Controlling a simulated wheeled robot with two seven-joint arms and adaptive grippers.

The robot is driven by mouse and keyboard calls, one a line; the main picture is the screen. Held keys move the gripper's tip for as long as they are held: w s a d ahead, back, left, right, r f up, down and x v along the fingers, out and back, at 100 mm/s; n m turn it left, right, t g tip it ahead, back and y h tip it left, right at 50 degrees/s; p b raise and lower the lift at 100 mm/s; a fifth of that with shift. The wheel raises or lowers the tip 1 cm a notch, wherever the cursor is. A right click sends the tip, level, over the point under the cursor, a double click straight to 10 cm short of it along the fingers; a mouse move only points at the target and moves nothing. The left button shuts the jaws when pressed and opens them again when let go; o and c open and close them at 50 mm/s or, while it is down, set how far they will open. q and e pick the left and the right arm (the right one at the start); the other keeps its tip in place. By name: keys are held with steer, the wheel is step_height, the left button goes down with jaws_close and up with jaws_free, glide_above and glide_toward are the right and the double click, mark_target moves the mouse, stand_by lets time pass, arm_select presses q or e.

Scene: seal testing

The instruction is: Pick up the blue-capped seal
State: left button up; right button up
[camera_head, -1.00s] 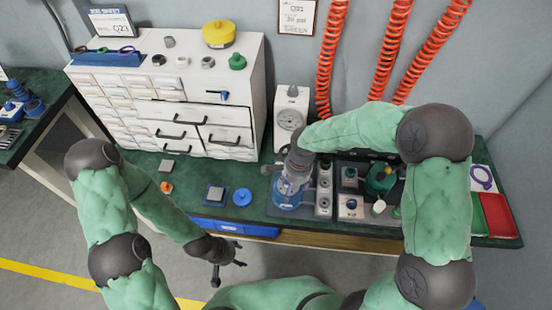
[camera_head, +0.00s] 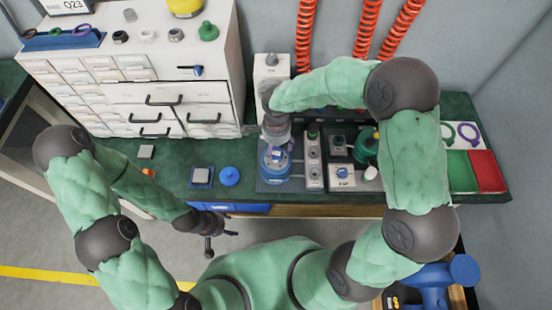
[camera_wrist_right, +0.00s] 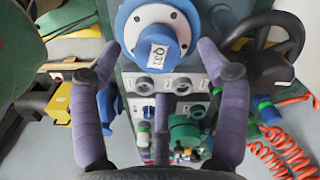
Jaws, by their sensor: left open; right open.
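A round blue piece with a white "Q31" label (camera_wrist_right: 155,47) fills the upper middle of the right wrist view. In the head view it appears as the blue unit (camera_head: 275,163) on the bench, partly hidden by my right gripper. I take it as the blue-capped seal. My right gripper (camera_head: 276,145) is directly above it. In the right wrist view its open fingers (camera_wrist_right: 158,62) stand on either side of the blue piece, with gaps visible. Contact cannot be told. My left gripper (camera_head: 216,233) is open and empty, in front of the bench edge.
A grey socket strip (camera_head: 313,165) and a test panel (camera_head: 343,178) stand right of the blue unit. A white gauge box (camera_head: 271,72) is behind it. Red and green trays (camera_head: 487,171) are far right.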

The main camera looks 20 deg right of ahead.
mark_target(276, 153)
step_height(276, 153, down, 4)
steer(key=shift+s+a+f+b, duration=0.1)
steer(key=shift+s+f+b, duration=0.05)
steer(key=shift+b, duration=0.65)
jaws_close()
steer(key=shift+r, duration=0.2)
steer(key=shift+r, duration=0.25)
step_height(276, 153, up, 3)
steer(key=shift+f+p, duration=0.2)
steer(key=shift+p, duration=0.5)
steer(key=s+a+r+p, duration=0.2)
steer(key=s+r+p, duration=0.6)
steer(key=s+r, duration=0.5)
steer(key=shift+s+r, duration=0.25)
steer(key=shift+r, duration=0.6)
